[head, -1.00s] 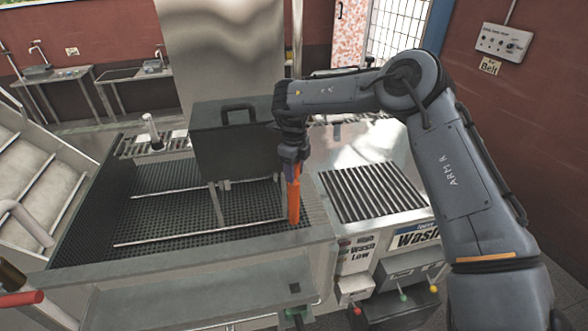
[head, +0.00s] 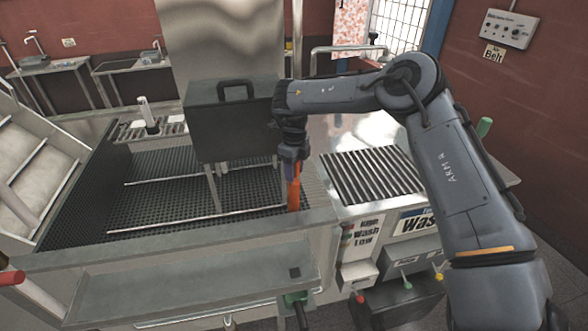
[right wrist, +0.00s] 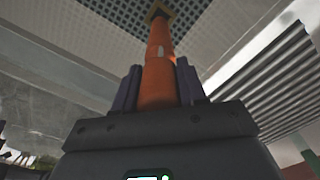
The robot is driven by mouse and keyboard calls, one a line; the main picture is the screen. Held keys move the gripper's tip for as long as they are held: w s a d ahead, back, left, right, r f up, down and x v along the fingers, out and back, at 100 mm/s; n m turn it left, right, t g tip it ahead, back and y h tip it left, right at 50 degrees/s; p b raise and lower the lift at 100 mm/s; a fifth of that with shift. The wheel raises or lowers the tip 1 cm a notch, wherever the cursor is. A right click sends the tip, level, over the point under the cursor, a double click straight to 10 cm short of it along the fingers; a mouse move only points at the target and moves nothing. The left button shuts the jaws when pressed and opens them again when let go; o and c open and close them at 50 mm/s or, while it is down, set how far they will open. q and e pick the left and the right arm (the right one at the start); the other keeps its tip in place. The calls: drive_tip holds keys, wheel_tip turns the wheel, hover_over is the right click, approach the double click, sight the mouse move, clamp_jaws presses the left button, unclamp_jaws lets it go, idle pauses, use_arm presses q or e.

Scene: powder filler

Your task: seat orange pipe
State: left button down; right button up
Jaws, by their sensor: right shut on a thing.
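The orange pipe (head: 293,190) stands roughly upright at the right end of the sunken dark grid bed, behind the front metal rim. My right gripper (head: 292,160) is shut on its upper part from above. In the right wrist view the pipe (right wrist: 158,66) runs between the two fingers (right wrist: 157,88) away from the camera. Its far end meets a small brown square fitting (right wrist: 157,13) at the grid; I cannot tell how deep it sits. In the head view the pipe's lower end is hidden by the front rim. My left gripper is not in view.
A dark box with a handle (head: 232,125) stands on legs just left of my right gripper. A ribbed panel (head: 370,176) lies to the right. The metal front rim (head: 190,240) runs before the grid (head: 160,205). A control box (head: 358,250) is at front right.

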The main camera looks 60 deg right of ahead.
sight(294, 184)
drive_tip(key=shift+f, duration=0.35)
drive_tip(key=shift+f+b, duration=0.15)
drive_tip(key=shift+b, duration=0.15)
drive_tip(key=shift+f+b, duration=1.55)
drive_tip(key=shift+f, duration=1)
